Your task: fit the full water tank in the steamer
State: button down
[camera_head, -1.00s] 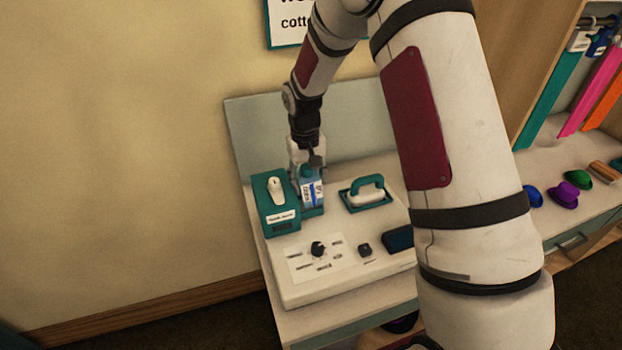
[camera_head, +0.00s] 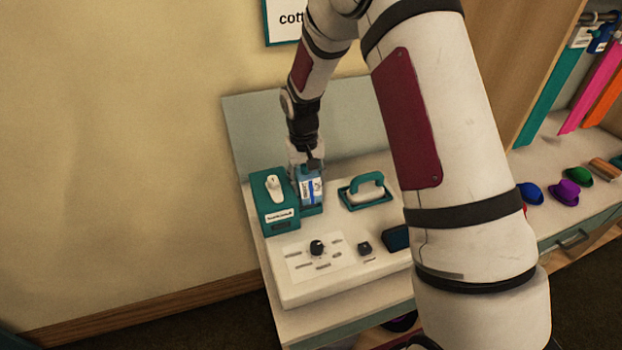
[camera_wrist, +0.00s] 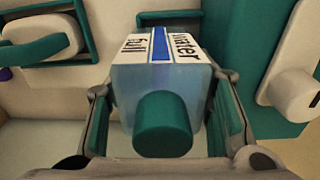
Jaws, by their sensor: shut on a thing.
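The water tank (camera_head: 311,187) is a clear blue box with a white label and blue stripe. In the wrist view the tank (camera_wrist: 160,85) shows the words "water" and "full" and a round teal cap towards the camera. My gripper (camera_wrist: 165,110) is shut on the tank, one finger on each side. In the head view my gripper (camera_head: 309,165) is above the steamer. The steamer (camera_head: 290,290) is a white-topped unit with a teal housing (camera_head: 275,212) at its left. The tank is beside this housing, at a teal holder (camera_head: 312,210). How deep it sits is hidden.
A black knob (camera_head: 317,247) and a small dark switch (camera_head: 365,247) are in front. Coloured small hats (camera_head: 565,192) are on a shelf at right.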

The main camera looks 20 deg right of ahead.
jog(key=shift+n+y, duration=0.4)
jog(key=shift+y, duration=0.1)
jog(key=a, duration=0.2)
jog(key=a+f, duration=0.1)
jog(key=a, duration=0.1)
jog(key=a+f, duration=0.1)
jog(key=a, duration=0.1)
jog(key=shift+s+a+f, duration=0.15)
jog(key=shift+s+a, duration=0.05)
jog(key=shift+s, duration=0.2)
jog(key=c, duration=0.7)
grip_release()
jog(key=shift+m+h, duration=0.3)
jog(key=shift+h, duration=0.1)
jog(key=d+r, duration=0.1)
jog(key=r, duration=0.2)
jog(key=d+r, duration=0.2)
jog(key=r, duration=0.1)
jog(key=d+r, duration=0.1)
jog(key=r, duration=0.2)
jog(key=shift+w+d+r, duration=0.25)
jog(key=shift+w+d, duration=0.1)
jog(key=shift+d+r, duration=0.35)
jog(key=shift+d, duration=0.15)
jog(key=shift+d+r, duration=0.1)
